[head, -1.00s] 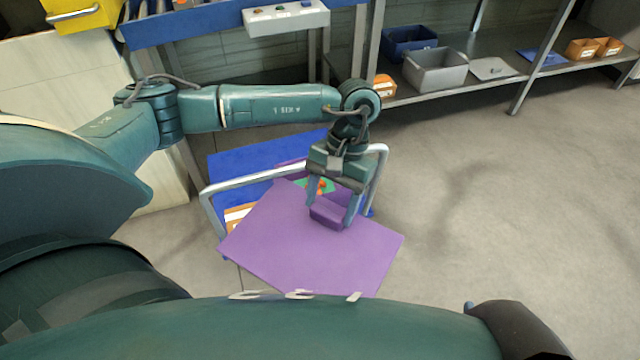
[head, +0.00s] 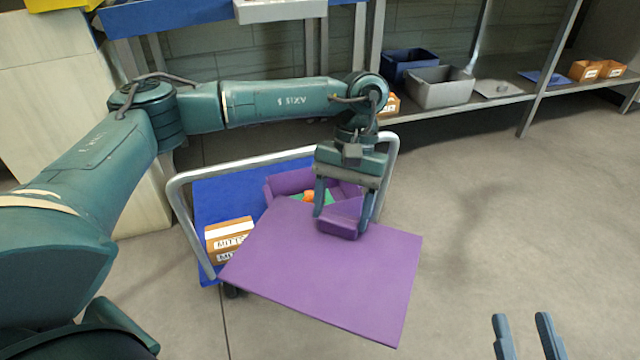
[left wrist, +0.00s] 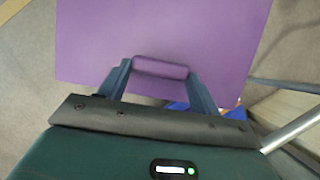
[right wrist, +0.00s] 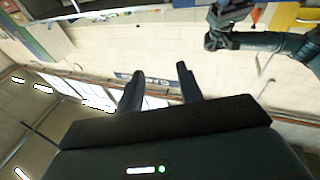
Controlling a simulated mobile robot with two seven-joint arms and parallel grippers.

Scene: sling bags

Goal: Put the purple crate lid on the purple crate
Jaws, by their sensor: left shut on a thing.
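The purple crate lid (head: 325,275) is a flat purple panel with a raised handle (head: 340,226). My left gripper (head: 345,215) is shut on that handle and holds the lid; the grip also shows in the left wrist view (left wrist: 160,72). The purple crate (head: 288,183) stands on the blue cart behind the lid, its front hidden by the lid. Green and orange items (head: 309,196) show inside it. The lid is in front of the crate, offset toward me and turned relative to it. My right gripper (head: 522,328) is open and empty at the lower right.
The blue cart (head: 215,195) has a metal push bar (head: 180,225) and carries a labelled cardboard box (head: 228,238) left of the lid. A shelf at the back holds a grey bin (head: 440,90) and a dark blue bin (head: 405,62). The floor on the right is clear.

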